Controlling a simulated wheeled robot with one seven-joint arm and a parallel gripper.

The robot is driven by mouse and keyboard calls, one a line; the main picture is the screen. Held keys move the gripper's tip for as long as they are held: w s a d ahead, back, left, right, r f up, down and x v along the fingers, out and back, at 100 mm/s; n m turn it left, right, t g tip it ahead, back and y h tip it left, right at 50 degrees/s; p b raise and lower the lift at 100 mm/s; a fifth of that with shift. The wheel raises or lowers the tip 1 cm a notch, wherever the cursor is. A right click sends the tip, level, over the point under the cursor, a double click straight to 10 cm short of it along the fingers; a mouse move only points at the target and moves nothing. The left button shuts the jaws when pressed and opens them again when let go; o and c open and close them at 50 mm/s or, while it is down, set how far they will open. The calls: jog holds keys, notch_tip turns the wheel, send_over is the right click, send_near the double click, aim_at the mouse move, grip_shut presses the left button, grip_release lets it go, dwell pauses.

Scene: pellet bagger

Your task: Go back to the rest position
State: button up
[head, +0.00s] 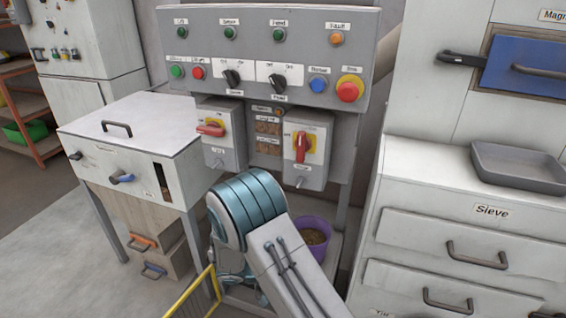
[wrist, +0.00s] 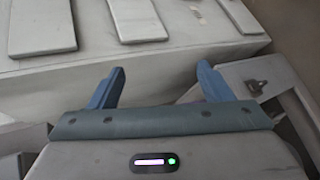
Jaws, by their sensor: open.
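My gripper (wrist: 158,90) shows in the wrist view with its two blue fingers spread apart and nothing between them. Beyond the fingers is a pale surface with several flat raised panels (wrist: 135,18); I cannot tell how far off it is. In the head view my arm rises at the bottom centre, in front of the control panel's stand. The gripper itself cannot be made out there.
The control panel (head: 262,50) with buttons and knobs stands behind my arm. Below it are two red-handled switches (head: 301,147). A lidded white bin (head: 130,140) is at left, the Sieve cabinet (head: 480,195) with a grey tray (head: 520,172) at right. A purple bucket (head: 318,226) stands low behind my arm.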

jog(key=s+d+r+m+y+p, duration=0.1)
jog(key=s+d+r+y+p, duration=0.2)
jog(key=r, duration=0.8)
jog(key=s+d+r+m+y+p, duration=0.1)
jog(key=s+d+r+y+p, duration=0.2)
jog(key=s+r, duration=0.5)
jog(key=s+d+r+m+y+p, duration=0.2)
jog(key=s+r+y, duration=0.4)
jog(key=r, duration=0.9)
jog(key=shift+d+r+p, duration=0.25)
jog(key=shift+d+p, duration=0.65)
jog(key=shift+p, duration=0.3)
jog(key=shift+s+r+t, duration=0.3)
jog(key=shift+s+r, duration=0.05)
jog(key=shift+c, duration=0.3)
